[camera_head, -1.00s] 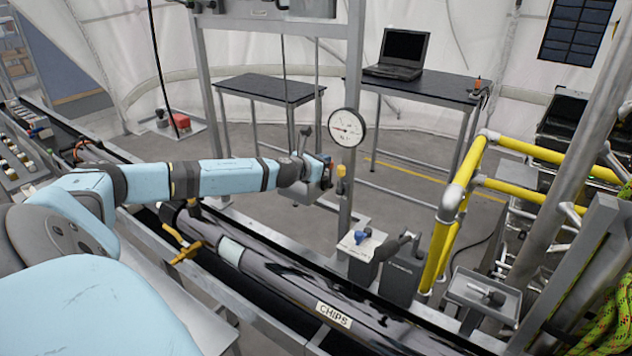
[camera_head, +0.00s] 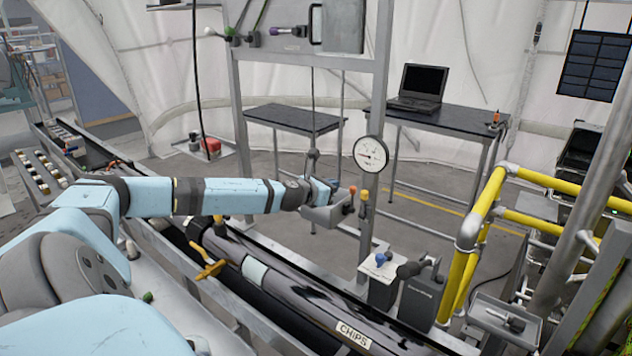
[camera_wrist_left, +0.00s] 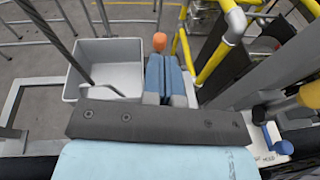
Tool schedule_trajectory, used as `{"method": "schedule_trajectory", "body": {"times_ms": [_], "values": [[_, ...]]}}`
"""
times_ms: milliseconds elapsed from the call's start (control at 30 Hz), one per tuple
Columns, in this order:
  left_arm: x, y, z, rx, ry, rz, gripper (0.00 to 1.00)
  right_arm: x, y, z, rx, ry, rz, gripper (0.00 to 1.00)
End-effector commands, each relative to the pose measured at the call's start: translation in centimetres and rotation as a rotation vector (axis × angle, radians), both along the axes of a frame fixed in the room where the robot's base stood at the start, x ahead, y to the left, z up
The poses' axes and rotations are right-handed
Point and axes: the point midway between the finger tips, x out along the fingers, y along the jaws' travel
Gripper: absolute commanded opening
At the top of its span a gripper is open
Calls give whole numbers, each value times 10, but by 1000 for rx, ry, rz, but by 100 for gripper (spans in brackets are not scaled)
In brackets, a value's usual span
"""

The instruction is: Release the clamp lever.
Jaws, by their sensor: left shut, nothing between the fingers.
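My left gripper (camera_head: 328,187) is at the end of the light blue arm, at the frame post below the round gauge. Its blue fingers are together and empty in the left wrist view (camera_wrist_left: 164,78). An orange knob (camera_head: 351,192) stands just beyond the fingertips; it also shows in the left wrist view (camera_wrist_left: 159,42). I cannot tell whether they touch. A yellow knob (camera_head: 364,195) is on the post, slightly right. I cannot tell which of these is the clamp lever. My right gripper is not seen.
A grey bin (camera_head: 325,217) is close beside the left gripper, with a cable above it. The gauge (camera_head: 370,153) is on the post. A blue-knobbed box (camera_head: 382,285) and a dark-handled box (camera_head: 420,295) stand lower right, near yellow rails (camera_head: 470,235).

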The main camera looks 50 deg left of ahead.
Motion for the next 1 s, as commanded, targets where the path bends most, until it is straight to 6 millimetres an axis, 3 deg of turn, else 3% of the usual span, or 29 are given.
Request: {"method": "schedule_trajectory", "body": {"times_ms": [200, 400, 1000], "values": [[-30, -2, 24, 5, 4, -1, 0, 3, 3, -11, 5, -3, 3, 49], [-45, -3, 41, 4, 2, 0, 0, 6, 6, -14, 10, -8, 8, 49], [-52, -5, 50, -2, 2, 0, 0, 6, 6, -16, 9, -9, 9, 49]]}}
